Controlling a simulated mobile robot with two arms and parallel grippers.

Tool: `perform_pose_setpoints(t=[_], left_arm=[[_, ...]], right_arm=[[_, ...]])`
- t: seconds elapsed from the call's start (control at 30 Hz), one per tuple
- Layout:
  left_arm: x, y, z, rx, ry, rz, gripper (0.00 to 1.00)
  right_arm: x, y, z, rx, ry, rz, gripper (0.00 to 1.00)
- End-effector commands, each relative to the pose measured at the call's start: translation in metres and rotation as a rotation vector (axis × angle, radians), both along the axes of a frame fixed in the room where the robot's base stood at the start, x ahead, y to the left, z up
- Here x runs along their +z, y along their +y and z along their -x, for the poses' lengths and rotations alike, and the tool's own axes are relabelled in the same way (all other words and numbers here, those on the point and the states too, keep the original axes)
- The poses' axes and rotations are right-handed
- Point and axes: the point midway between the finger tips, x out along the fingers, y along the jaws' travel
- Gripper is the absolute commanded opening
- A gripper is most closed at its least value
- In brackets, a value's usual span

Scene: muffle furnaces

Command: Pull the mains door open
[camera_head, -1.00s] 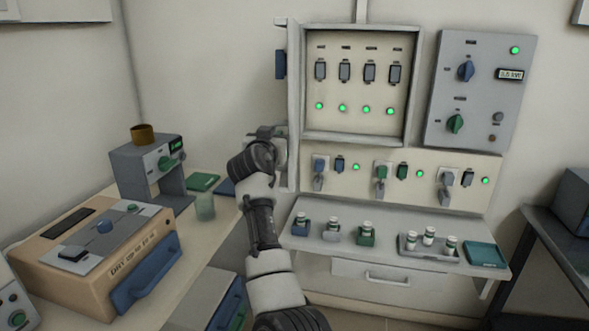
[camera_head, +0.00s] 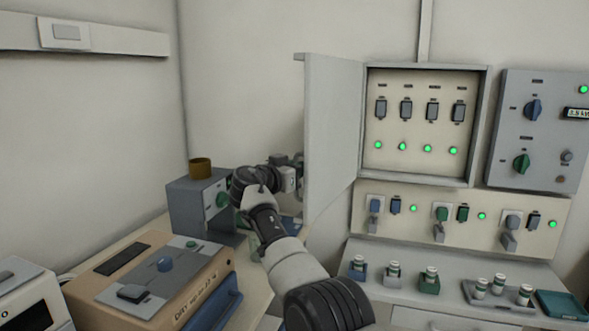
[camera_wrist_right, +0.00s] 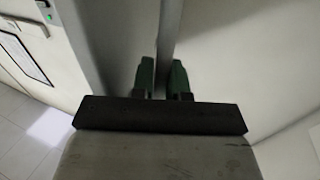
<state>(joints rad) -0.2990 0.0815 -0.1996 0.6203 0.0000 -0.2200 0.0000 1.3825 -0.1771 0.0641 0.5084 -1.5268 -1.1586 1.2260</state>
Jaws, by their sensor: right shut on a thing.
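The mains door (camera_head: 333,135) is a grey panel hinged on the left side of the wall cabinet (camera_head: 480,130). It stands wide open, swung out to the left, with its inner face showing. My right gripper (camera_head: 297,170) is at the door's free edge, low on the door, and is shut on it. In the right wrist view, the green fingers (camera_wrist_right: 164,80) sit on either side of the thin door edge (camera_wrist_right: 169,35). The door's outer face is hidden in the head view. My left gripper is not in view.
Inside the cabinet are several switches with lit green lamps (camera_head: 403,147). A grey device (camera_head: 190,205) with a brown cup (camera_head: 200,168) on top stands close to my right gripper. A shelf (camera_head: 450,262) with small jars lies below the cabinet.

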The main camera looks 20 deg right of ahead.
Motion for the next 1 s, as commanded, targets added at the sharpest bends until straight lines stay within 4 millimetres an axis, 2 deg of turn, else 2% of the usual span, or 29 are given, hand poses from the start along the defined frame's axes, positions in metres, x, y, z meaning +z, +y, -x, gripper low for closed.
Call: perform_pose_setpoints(t=[0.53,0.57,0.6,1.0], left_arm=[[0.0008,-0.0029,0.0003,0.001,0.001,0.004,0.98],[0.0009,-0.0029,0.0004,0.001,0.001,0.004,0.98],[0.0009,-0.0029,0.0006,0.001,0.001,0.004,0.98],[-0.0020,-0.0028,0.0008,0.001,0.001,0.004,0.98]], right_arm=[[0.0010,-0.0034,-0.0001,-0.015,0.002,0.002,0.00],[0.0010,-0.0034,-0.0001,-0.015,0.002,0.002,0.19],[0.0009,-0.0033,-0.0001,-0.015,0.002,0.002,0.24],[-0.0009,0.0044,0.0027,-0.011,-0.001,0.000,0.24]])
